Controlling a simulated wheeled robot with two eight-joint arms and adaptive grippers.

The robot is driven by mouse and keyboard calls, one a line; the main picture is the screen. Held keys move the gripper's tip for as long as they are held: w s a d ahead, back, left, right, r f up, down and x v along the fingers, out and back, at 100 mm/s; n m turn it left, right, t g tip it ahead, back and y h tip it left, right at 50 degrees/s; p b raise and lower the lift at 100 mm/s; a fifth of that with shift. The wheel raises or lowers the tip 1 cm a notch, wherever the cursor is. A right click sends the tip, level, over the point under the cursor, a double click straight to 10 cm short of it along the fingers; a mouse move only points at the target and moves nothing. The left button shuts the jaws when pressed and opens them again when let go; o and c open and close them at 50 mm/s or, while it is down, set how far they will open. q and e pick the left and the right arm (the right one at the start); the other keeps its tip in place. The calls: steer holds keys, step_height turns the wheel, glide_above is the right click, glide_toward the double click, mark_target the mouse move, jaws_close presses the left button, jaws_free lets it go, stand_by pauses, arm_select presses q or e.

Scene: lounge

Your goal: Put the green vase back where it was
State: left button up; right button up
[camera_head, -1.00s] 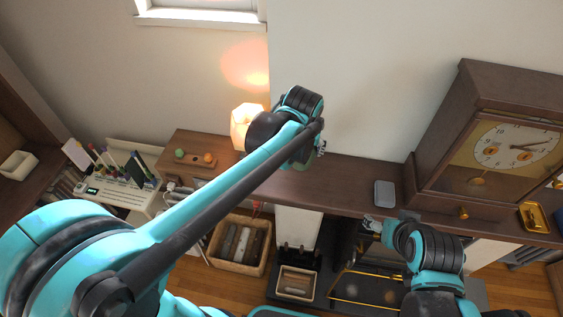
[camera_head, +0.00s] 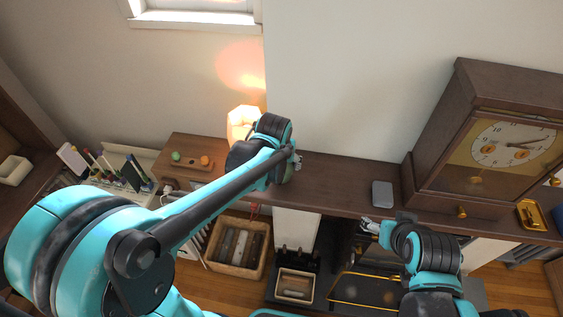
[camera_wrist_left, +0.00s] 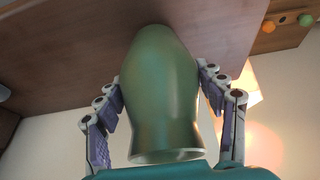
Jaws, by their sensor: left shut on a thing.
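The green vase (camera_wrist_left: 160,95) fills the middle of the left wrist view, its flared mouth at the bottom of that picture and its other end toward the brown shelf top (camera_wrist_left: 60,50). My left gripper (camera_wrist_left: 162,85) is shut on the vase, a finger on each side. In the head view my left gripper (camera_head: 294,162) is over the shelf (camera_head: 330,181), beside the glowing lamp, and only a bit of the vase (camera_head: 280,176) shows under my arm. I cannot tell whether the vase touches the shelf. My right gripper (camera_head: 371,226) is at the shelf's front edge, its jaws too small to read.
The lit lamp (camera_head: 241,124) stands close by at left, near a wooden block with coloured knobs (camera_head: 192,163). A grey flat object (camera_head: 382,194) and a large clock (camera_head: 490,150) are at right. The shelf between gripper and grey object is clear.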

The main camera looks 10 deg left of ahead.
arm_select(q)
steer(key=o, duration=1.7)
steer(key=shift+f, duration=0.15)
steer(key=shift+r, duration=0.35)
steer(key=p+v, duration=0.2)
steer(key=v, duration=0.9)
steer(key=s+a+f+t, duration=0.1)
steer(key=s+a+f, duration=0.1)
steer(key=s, duration=0.4)
steer(key=s+a+f+t, duration=0.1)
steer(key=s+a+f, duration=0.1)
steer(key=s+a, duration=0.3)
steer(key=shift+s+t, duration=0.3)
steer(key=shift+s, duration=0.85)
steer(key=shift+a, duration=0.1)
step_height(320, 180, down, 22)
steer(key=b, duration=2.2)
